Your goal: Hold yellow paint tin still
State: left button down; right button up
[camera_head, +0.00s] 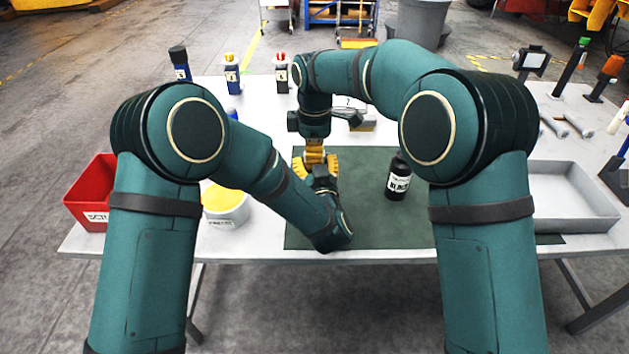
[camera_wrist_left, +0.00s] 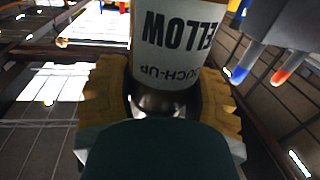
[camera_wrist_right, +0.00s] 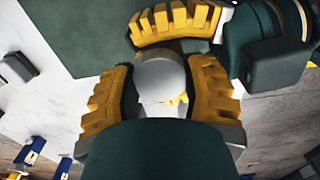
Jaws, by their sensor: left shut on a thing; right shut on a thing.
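The yellow paint tin (camera_wrist_left: 180,45) shows in the left wrist view, its white label upside down there, reading YELLOW and TOUCH-UP. My left gripper (camera_wrist_left: 158,100) has its yellow fingers shut around it. In the head view the tin is hidden behind the grippers and my left arm. My right gripper (camera_head: 314,155) points down from above, close over the left one. In the right wrist view its fingers (camera_wrist_right: 165,95) are shut on a pale grey round piece (camera_wrist_right: 158,75), apparently the tin's top. The left gripper's yellow finger (camera_wrist_right: 178,22) is just beside it.
A black bottle (camera_head: 398,180) stands on the dark green mat (camera_head: 375,230). A red bin (camera_head: 88,190) and a round tub (camera_head: 228,218) with yellow inside are at left. A grey tray (camera_head: 575,205) is at right. Capped bottles (camera_head: 232,74) stand along the back.

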jog(key=m, duration=0.3)
jog(key=o, duration=1.2)
jog(key=shift+o, duration=0.2)
jog(key=shift+r, duration=2.3)
